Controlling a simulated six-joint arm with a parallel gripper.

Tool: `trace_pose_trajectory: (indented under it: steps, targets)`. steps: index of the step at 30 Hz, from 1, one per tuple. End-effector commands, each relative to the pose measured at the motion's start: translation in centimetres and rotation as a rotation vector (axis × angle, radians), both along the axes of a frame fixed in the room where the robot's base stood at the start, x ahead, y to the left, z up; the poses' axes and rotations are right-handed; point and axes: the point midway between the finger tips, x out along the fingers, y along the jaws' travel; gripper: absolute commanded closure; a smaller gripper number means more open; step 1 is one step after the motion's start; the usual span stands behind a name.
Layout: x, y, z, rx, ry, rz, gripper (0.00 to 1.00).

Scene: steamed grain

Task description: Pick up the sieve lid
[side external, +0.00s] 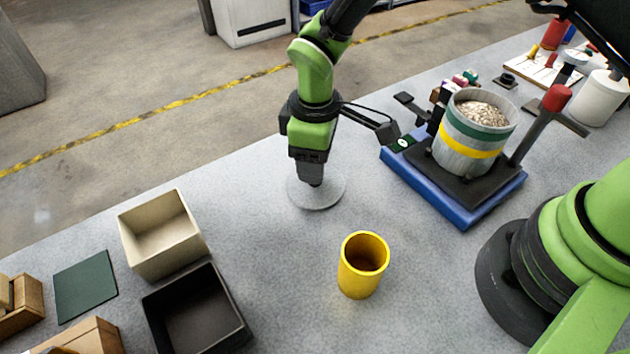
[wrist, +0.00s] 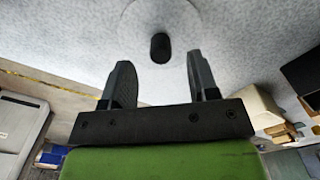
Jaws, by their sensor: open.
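The sieve lid (side external: 325,199) is a pale grey disc lying flat on the table, below my gripper in the side external view. In the wrist view the lid (wrist: 185,15) is at the top, with a dark upright knob (wrist: 160,48) at its middle. My gripper (side external: 313,180) points down over the lid. In the wrist view its two fingers (wrist: 160,78) are apart and the knob shows between and just beyond their tips. Whether the fingers touch the knob cannot be told. The sieve (side external: 462,137), a grey cylinder with green and yellow bands, holds grain on a blue-based stand.
A yellow cup (side external: 362,265) stands in front of the lid. A beige box (side external: 160,262), a black box (side external: 170,305) and a dark green mat (side external: 85,286) are at the left. The blue base (side external: 455,208) is at the right. The table around the lid is clear.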

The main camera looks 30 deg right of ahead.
Motion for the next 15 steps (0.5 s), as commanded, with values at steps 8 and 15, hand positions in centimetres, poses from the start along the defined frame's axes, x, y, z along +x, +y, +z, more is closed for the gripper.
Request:
trace_pose_trajectory:
  steps: [8, 15]
  targets:
    - [-0.1, 0.1, -3.6, 0.000, 0.001, 0.000, 0.46]
    - [0.0, 0.1, -3.7, 0.001, 0.000, -0.001, 0.46]
